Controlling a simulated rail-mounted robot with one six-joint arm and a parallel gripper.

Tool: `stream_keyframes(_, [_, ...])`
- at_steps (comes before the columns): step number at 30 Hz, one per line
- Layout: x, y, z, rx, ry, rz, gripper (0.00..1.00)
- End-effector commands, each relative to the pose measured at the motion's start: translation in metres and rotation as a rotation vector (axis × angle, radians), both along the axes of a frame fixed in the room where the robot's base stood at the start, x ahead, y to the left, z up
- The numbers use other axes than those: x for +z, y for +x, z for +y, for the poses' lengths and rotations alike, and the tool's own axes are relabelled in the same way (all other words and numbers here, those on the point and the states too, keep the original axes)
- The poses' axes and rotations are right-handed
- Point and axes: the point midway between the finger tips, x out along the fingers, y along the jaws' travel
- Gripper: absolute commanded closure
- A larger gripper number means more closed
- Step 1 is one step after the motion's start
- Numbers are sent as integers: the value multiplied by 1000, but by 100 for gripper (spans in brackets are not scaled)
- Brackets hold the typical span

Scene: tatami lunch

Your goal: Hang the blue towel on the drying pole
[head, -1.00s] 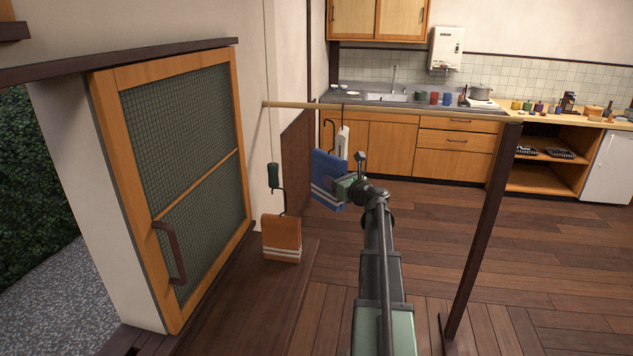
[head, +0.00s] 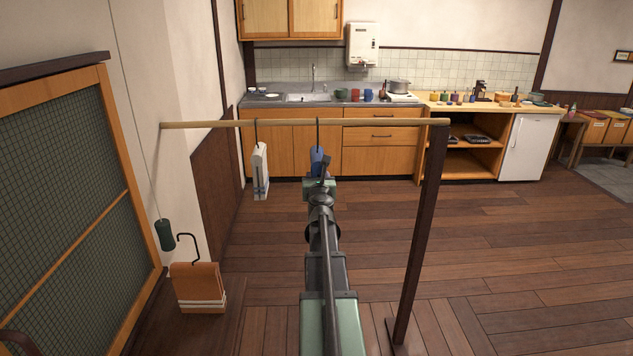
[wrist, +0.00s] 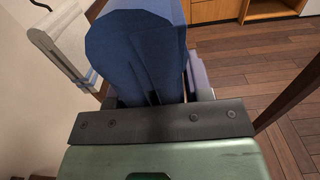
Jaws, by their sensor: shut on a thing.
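The blue towel (head: 318,158) is seen edge-on just below the drying pole (head: 285,123). Its dark hook overlaps the pole's line; I cannot tell whether it bears on the pole or is in front of it. My gripper (head: 319,184) is shut on the blue towel, which also fills the upper middle of the wrist view (wrist: 140,50). My arm hides the towel's lower part in the head view. The wrist view does not show the hook.
A white towel (head: 260,172) hangs from the pole to the left. An orange towel (head: 198,285) with a hook is at lower left, near a dark green cord handle (head: 165,235). A dark post (head: 420,235) holds the pole's right end. A screen door (head: 75,200) stands left.

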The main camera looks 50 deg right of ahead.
Motion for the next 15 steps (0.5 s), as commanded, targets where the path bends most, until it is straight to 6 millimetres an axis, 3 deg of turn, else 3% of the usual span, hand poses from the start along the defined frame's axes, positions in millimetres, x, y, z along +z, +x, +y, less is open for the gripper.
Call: stream_keyframes(15, [0, 36, -43, 1, 0, 0, 78])
